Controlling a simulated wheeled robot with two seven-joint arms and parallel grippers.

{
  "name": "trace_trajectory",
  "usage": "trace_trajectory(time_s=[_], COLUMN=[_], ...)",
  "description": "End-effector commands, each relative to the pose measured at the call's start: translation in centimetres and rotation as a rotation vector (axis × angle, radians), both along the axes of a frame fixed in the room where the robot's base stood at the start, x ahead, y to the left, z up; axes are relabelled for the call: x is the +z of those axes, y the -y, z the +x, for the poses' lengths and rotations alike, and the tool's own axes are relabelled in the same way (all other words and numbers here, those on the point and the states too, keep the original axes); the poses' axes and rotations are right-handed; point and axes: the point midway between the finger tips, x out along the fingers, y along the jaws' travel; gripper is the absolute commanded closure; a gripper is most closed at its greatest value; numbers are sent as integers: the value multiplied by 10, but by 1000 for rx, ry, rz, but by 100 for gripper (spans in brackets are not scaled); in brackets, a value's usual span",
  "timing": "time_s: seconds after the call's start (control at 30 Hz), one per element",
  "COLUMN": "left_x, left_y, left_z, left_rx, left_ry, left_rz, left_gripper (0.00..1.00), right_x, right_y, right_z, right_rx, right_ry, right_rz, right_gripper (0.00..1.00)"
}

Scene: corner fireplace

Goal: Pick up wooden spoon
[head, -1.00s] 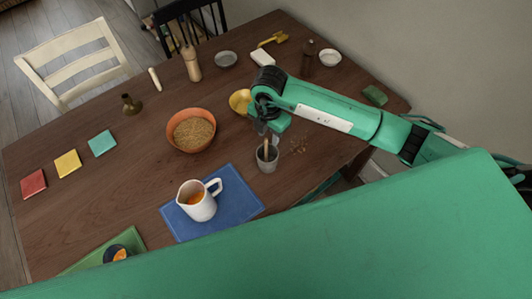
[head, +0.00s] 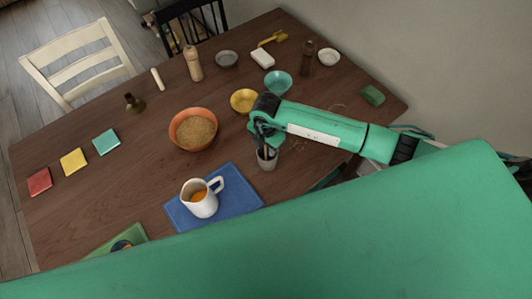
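A small grey cup (head: 267,162) stands on the dark wooden table, right of the blue mat. A thin wooden handle, likely the wooden spoon's, stood up from this cup in the earlier head view. It is now mostly hidden behind my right gripper (head: 266,150). That gripper points down at the cup's mouth, with its dark fingers at or just inside the rim. Whether they are closed on the handle cannot be made out. My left gripper is not in view.
A white jug (head: 200,199) stands on the blue mat (head: 238,197), close left of the cup. An orange bowl of grain (head: 175,133), a yellow bowl (head: 242,101) and a teal bowl (head: 278,80) stand behind. The table's right edge is near my arm.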

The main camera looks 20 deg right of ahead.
Motion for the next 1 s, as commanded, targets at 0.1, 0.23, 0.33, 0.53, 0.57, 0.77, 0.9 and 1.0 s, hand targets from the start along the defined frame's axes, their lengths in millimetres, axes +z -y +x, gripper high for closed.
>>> trace_trajectory(time_s=[0.1,0.23,0.33,0.53,0.57,0.77,0.9,1.0], left_x=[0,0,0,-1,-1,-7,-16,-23], left_y=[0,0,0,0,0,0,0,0], left_z=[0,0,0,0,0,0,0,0], left_rx=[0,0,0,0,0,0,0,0], left_ry=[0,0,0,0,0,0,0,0], left_rz=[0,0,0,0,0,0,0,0], left_gripper=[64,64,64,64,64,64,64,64], right_x=[0,0,0,2,2,18,43,67], right_y=[0,0,0,0,0,0,-1,0], right_z=[0,0,0,0,0,1,2,2], right_rx=[0,0,0,0,0,0,1,2], right_ry=[0,0,0,1,1,3,6,7], right_rz=[0,0,0,1,1,2,2,2], right_gripper=[87,100,100,100,100,100,100,100])
